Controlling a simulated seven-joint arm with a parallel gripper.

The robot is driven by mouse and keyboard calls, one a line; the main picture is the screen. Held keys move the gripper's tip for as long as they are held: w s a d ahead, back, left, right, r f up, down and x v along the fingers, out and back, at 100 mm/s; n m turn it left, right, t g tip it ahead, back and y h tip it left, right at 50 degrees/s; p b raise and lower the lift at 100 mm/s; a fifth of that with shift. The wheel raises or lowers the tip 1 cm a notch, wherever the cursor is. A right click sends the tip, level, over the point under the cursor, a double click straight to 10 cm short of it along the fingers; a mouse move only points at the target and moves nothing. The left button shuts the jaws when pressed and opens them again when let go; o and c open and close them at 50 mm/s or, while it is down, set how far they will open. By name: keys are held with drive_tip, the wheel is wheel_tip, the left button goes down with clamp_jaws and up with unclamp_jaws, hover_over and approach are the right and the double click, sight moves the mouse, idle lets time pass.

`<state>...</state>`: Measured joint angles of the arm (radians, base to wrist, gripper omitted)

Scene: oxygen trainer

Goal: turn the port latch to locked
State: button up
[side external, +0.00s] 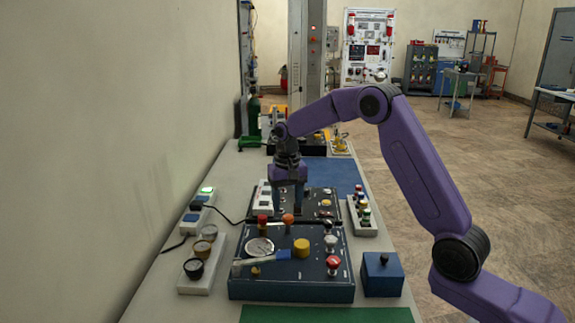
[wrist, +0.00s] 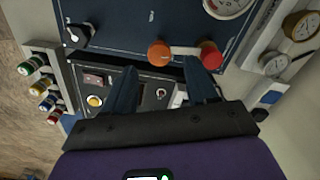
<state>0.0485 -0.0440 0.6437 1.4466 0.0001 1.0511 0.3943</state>
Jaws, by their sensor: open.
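My gripper (side external: 287,210) points down above the back edge of the dark blue front panel (side external: 290,277), with its fingers apart and nothing between them. In the wrist view my gripper (wrist: 160,68) shows its two fingers spread, tips toward an orange knob (wrist: 160,53) and a red knob (wrist: 209,55). A pale bar (wrist: 185,51) lies between these knobs. The orange knob (side external: 288,220) and red knob (side external: 263,221) also show in the side view, just below the fingers. I cannot tell which part is the port latch, or whether the fingers touch anything.
A blue box (side external: 382,275) and a row of coloured knobs (side external: 364,213) flank the panels.

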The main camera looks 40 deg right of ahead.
sight(287, 216)
wheel_tip(287, 216, up, 14)
drive_tip(key=shift+f, duration=0.2)
idle(0.5)
drive_tip(key=s+a+f+n, duration=0.2)
drive_tip(key=s+a+n, duration=0.75)
drive_tip(key=s, duration=0.65)
drive_tip(key=s+d+f+n, duration=0.1)
drive_tip(key=s+f+n, duration=0.2)
drive_tip(key=s, duration=0.9)
drive_tip(key=s+d+f+n, duration=0.2)
drive_tip(key=s+f+n, duration=0.2)
drive_tip(key=s, duration=0.9)
drive_tip(key=shift+s+d+f+n, duration=0.15)
drive_tip(key=shift+d+f+n, duration=0.05)
drive_tip(key=shift+n, duration=0.15)
drive_tip(key=shift+o, duration=0.2)
